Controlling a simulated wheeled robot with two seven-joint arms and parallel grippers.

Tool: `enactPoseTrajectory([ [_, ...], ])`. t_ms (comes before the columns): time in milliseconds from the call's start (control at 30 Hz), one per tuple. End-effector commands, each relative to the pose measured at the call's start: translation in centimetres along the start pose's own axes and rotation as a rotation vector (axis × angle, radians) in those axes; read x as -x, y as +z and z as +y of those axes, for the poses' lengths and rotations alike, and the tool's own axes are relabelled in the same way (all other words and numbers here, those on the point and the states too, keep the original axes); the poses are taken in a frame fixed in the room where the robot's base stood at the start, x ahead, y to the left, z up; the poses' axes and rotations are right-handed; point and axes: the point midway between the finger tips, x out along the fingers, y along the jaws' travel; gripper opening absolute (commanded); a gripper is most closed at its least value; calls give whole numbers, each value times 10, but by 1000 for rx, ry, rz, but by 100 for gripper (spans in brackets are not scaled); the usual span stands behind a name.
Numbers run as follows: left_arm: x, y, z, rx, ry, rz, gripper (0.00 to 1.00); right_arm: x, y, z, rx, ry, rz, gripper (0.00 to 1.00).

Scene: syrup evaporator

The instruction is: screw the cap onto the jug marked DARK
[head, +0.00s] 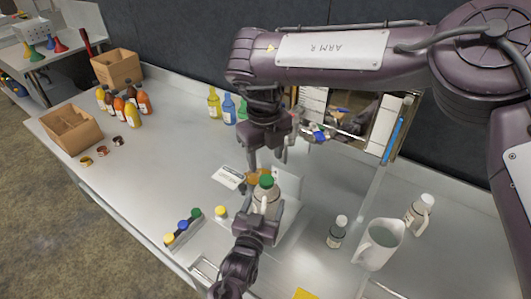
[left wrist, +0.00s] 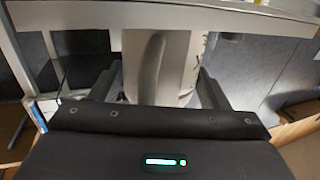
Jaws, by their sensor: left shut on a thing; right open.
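A pale jug (head: 265,197) stands upright near the table's middle with a green cap (head: 266,181) at its top; I cannot tell whether the cap is threaded on. My left gripper (head: 262,213) is shut on the jug from the near side. In the left wrist view the jug (left wrist: 185,65) shows between the fingers, with its handle and part of a dark letter; the full marking is not readable. My right gripper (head: 266,160) is open, pointing down just above the green cap.
A dark strip (head: 190,219) holds green, blue and yellow caps at left front; a loose yellow cap (head: 221,211) lies nearby. A white pitcher (head: 379,244), white-capped bottle (head: 337,232) and white-capped jug (head: 419,212) stand right.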

Motion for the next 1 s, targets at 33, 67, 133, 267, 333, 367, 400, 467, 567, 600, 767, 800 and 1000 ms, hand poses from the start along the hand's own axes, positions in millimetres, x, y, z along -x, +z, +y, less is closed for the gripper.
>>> enactPoseTrajectory([
  [33, 0, 0, 0, 0, -1, 0, 6, -5, -1, 0, 0, 0, 3, 53],
  [67, 0, 0, 0, 0, -1, 0, 6, -9, -1, 0, 0, 0, 3, 53],
  [133, 0, 0, 0, 0, -1, 0, 6, -19, -1, 0, 0, 0, 4, 53],
  [267, 0, 0, 0, 0, -1, 0, 6, -40, -1, 0, -1, 0, 4, 53],
  [333, 0, 0, 0, 0, -1, 0, 6, -51, -1, 0, -1, 0, 4, 53],
  [367, 0, 0, 0, 0, -1, 0, 6, -55, -1, 0, -1, 1, 4, 53],
  [400, 0, 0, 0, 0, -1, 0, 6, -60, -1, 0, -1, 0, 3, 53],
  [467, 0, 0, 0, 0, -1, 0, 6, -66, -1, 0, -2, -1, 3, 53],
  [567, 0, 0, 0, 0, -1, 0, 6, -73, 0, 0, -2, 0, 1, 53],
  [600, 0, 0, 0, 0, -1, 0, 6, -75, 0, 0, -2, 0, 0, 53],
  [767, 0, 0, 0, 0, -1, 0, 6, -77, 0, 0, -2, -1, 0, 53],
  [800, 0, 0, 0, 0, -1, 0, 6, -77, 0, 0, -2, -1, 0, 53],
  [1000, 0, 0, 0, 0, -1, 0, 6, -77, 0, 0, -2, -1, 1, 43],
])
